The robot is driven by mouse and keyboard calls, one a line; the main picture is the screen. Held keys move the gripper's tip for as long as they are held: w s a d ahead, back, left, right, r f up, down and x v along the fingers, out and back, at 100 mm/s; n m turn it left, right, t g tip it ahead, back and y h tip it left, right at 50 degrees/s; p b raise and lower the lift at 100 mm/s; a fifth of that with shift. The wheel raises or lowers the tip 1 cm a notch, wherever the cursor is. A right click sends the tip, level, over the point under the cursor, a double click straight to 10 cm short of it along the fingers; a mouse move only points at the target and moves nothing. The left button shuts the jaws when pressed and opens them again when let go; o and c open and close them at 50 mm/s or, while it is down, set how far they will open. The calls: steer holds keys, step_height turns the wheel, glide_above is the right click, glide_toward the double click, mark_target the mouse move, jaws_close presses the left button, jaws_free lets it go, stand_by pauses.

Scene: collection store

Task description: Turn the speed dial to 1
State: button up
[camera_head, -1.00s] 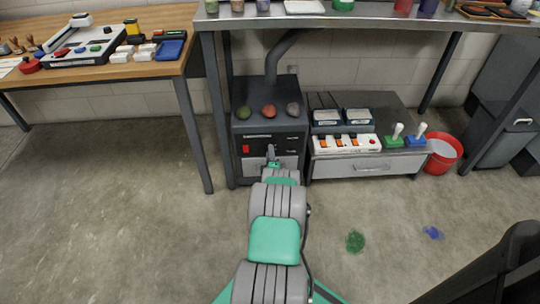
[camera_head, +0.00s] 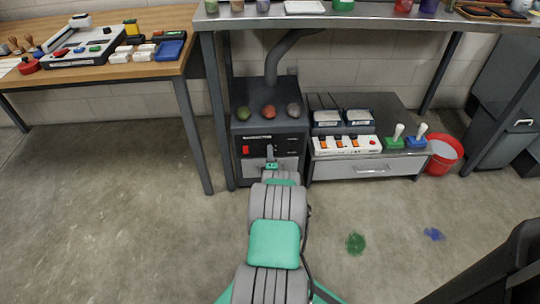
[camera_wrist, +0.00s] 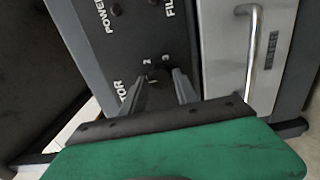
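The dark machine (camera_head: 240,170) stands under the grey bench, with a red switch (camera_head: 245,149) on its front panel. My gripper (camera_head: 270,150) is in front of this panel and hides part of it. In the wrist view my gripper (camera_wrist: 160,82) has its two fingers apart. A small dark round dial (camera_wrist: 156,73) shows between the fingertips, with white marks "2" and "3" by it. I cannot tell whether the fingers touch the dial. The dial's pointer and its mark 1 cannot be made out.
In the wrist view a light front panel with a metal bar handle (camera_wrist: 252,50) is right of the fingers. Three coloured lumps (camera_head: 269,111) lie on the machine. A low cabinet (camera_head: 365,168) with switches and a red bucket (camera_head: 443,155) stand to the right.

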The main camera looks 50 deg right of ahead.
steer(key=o, duration=0.3)
steer(key=shift+p+v, duration=1.5)
steer(key=shift+v, duration=2.45)
